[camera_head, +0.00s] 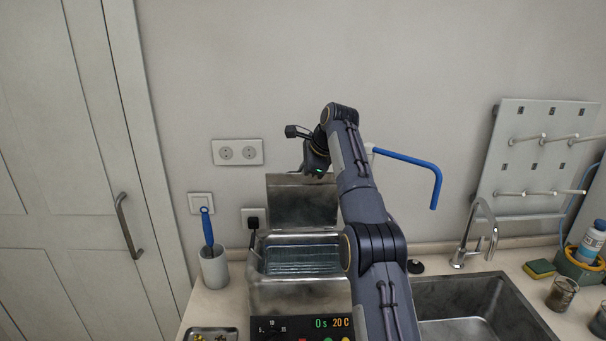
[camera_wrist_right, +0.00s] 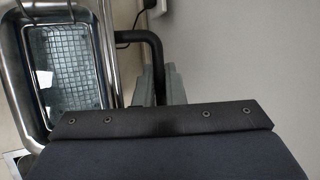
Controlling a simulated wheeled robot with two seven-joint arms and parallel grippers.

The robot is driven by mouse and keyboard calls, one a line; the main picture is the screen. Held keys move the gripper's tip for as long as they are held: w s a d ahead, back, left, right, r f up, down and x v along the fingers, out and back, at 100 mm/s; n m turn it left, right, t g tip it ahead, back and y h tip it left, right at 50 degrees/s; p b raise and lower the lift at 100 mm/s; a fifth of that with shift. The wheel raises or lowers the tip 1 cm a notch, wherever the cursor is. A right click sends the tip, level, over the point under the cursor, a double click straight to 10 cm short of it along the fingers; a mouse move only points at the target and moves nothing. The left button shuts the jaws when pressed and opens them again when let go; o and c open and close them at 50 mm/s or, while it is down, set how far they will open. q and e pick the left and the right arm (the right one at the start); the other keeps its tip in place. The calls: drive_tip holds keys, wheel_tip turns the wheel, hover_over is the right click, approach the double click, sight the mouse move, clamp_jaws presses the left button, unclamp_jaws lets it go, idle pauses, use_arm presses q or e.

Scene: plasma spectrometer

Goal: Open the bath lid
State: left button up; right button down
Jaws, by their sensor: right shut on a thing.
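The bath (camera_head: 300,294) is a grey metal box on the counter with a lit front display. Its lid (camera_head: 302,205) stands raised at the back, roughly upright, and the opening with a wire basket (camera_head: 302,260) inside is exposed. The basket also shows in the right wrist view (camera_wrist_right: 78,70). My right gripper (camera_head: 315,168) is at the lid's top edge, its fingertips mostly hidden in the head view. In the right wrist view, its fingers (camera_wrist_right: 162,88) are shut on the dark bent lid handle (camera_wrist_right: 153,48). My left gripper is out of view.
A sink (camera_head: 480,308) with a faucet (camera_head: 470,235) lies to the right. A cup with a blue-handled brush (camera_head: 213,268) stands left of the bath. A blue bent tube (camera_head: 415,163) is behind my right arm. A wall is close behind the lid.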

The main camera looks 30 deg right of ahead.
drive_tip(key=c, duration=1.5)
unclamp_jaws()
drive_tip(key=shift+s+r, duration=0.1)
drive_tip(key=shift+r, duration=0.1)
drive_tip(key=s+r+b, duration=0.1)
drive_tip(key=s+b, duration=0.1)
drive_tip(key=s+d+r+b, duration=0.1)
drive_tip(key=s, duration=0.2)
drive_tip(key=s+d+r+b, duration=0.1)
drive_tip(key=s+b, duration=0.1)
drive_tip(key=shift+s+d+b, duration=0.25)
drive_tip(key=shift+s+b, duration=0.1)
drive_tip(key=shift+s, duration=0.05)
drive_tip(key=b, duration=0.3)
approach(319, 181)
drive_tip(key=s+f, duration=0.1)
drive_tip(key=s+d+f, duration=0.1)
drive_tip(key=s+f, duration=0.1)
drive_tip(key=shift+s+f, duration=0.15)
drive_tip(key=shift+f, duration=0.15)
